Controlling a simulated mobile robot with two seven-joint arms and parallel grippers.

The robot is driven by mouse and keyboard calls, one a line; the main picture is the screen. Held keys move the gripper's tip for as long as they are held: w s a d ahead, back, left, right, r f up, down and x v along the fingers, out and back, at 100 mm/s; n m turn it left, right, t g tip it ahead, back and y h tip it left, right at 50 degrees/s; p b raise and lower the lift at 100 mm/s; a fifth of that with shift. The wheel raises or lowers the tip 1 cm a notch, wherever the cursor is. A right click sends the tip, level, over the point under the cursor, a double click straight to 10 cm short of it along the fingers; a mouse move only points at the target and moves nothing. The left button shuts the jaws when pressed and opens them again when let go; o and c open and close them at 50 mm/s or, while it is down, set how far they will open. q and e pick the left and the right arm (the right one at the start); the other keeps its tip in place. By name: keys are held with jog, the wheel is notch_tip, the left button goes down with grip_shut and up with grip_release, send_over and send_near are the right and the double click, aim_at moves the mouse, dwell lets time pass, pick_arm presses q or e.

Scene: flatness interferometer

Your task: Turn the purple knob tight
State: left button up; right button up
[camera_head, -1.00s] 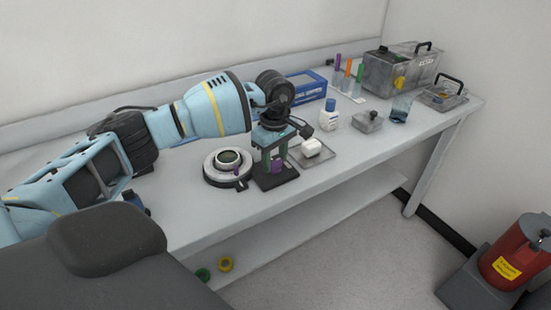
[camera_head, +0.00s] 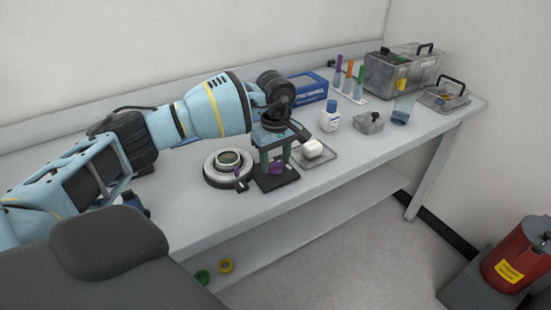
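My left gripper (camera_head: 276,163) points down over a small black base (camera_head: 277,183) on the bench, with its two teal fingers apart. A purple knob (camera_head: 276,168) shows low between the fingers, just above the base. I cannot tell whether the fingers touch it. A second small purple part (camera_head: 238,171) is at the front of the round grey and black instrument (camera_head: 213,177), just left of the gripper. My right gripper is out of view.
The front bench right of centre is clear.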

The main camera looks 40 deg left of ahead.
aim_at(275, 163)
pick_arm(q)
jog(key=shift+o, duration=1.4)
jog(key=shift+r, duration=0.1)
notch_tip(275, 163, up, 8)
jog(key=shift+f, duration=0.15)
